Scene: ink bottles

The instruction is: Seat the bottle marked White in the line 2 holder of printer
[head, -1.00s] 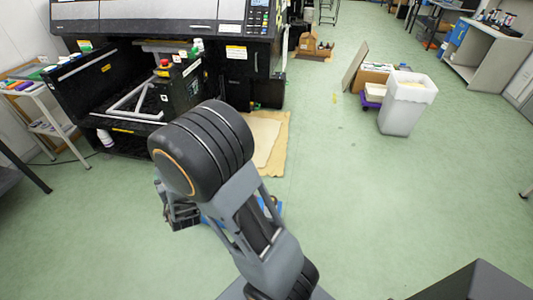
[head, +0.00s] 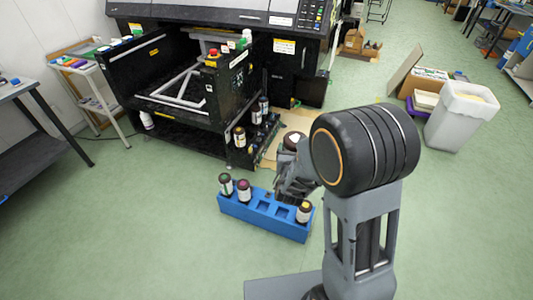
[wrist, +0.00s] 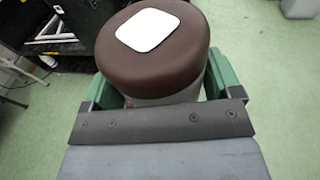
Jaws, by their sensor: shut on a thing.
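My gripper (head: 292,160) is shut on a bottle with a dark brown cap (wrist: 155,50). The cap top bears a white square patch, and in the head view the cap (head: 296,141) shows above the blue carrier. The green fingers flank the bottle in the wrist view; its label is hidden there. The black printer (head: 190,100) stands behind and to the left. Bottles stand at its right side, one on a low shelf (head: 240,137) and others behind it (head: 257,113). I cannot read which holder is line 2.
A white bin (head: 460,117) stands at the right. A side table (head: 95,65) is at the left.

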